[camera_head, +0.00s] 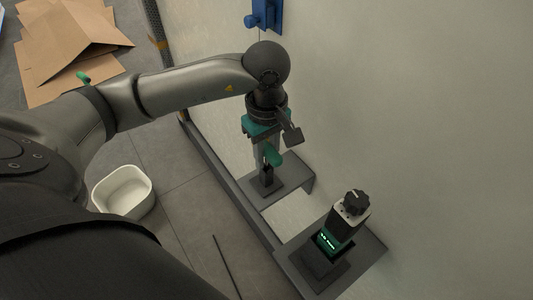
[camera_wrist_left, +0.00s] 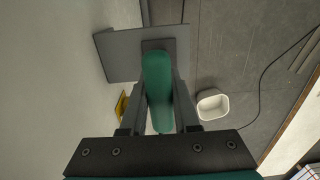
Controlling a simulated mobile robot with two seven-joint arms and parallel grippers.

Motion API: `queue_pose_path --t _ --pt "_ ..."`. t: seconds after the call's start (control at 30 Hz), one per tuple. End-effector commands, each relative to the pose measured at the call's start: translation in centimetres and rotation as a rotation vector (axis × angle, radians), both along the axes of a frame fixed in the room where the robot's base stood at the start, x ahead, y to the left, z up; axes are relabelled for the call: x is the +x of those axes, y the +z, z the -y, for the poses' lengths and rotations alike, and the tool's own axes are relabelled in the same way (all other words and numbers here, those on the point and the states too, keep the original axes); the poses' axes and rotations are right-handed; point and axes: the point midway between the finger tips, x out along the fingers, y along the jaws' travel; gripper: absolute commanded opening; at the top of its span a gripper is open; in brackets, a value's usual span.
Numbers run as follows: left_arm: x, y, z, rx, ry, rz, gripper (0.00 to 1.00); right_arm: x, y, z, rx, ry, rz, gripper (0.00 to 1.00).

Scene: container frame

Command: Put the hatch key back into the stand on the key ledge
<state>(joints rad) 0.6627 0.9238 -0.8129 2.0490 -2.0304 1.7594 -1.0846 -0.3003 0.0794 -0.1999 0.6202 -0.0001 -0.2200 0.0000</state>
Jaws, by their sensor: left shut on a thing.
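The hatch key, with a rounded green handle (camera_head: 273,157), is in my left gripper (camera_head: 266,158), which points down. In the left wrist view the green handle (camera_wrist_left: 158,85) lies between the two fingers of the left gripper (camera_wrist_left: 162,100), which are shut on it. Directly below is the grey key ledge (camera_head: 249,188) on the wall, also in the left wrist view (camera_wrist_left: 118,58). A dark block (camera_head: 267,175) shows between the handle and the ledge, likely the stand. Whether the key's lower end is inside it cannot be told. My right gripper is not in view.
A second ledge (camera_head: 366,254) at lower right holds a dark device (camera_head: 340,226) with a knob and green display. A blue fixture (camera_head: 265,14) is on the wall above. A white bin (camera_head: 124,192) and cardboard (camera_head: 68,42) lie on the floor at left.

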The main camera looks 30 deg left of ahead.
Motion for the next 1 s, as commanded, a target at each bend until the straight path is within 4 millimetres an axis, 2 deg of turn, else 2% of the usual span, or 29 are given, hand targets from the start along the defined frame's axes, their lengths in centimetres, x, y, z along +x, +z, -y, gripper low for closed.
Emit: queue_pose_path --t 0.23,0.27,0.57,0.83,1.0 --pt "0.0 -0.3 0.0 0.0 0.0 0.001 0.0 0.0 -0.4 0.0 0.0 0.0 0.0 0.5" --pt "0.0 -0.3 0.0 0.0 0.0 0.001 0.31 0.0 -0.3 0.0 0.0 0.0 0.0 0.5" --pt "0.0 -0.3 0.0 0.0 0.0 0.0 0.64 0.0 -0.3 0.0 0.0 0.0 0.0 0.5" --pt "0.0 -0.2 0.0 0.0 0.0 0.0 0.64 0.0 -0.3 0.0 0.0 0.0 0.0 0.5" --pt "0.1 1.6 0.0 -0.001 -0.001 0.004 0.64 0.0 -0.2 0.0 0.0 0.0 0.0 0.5"
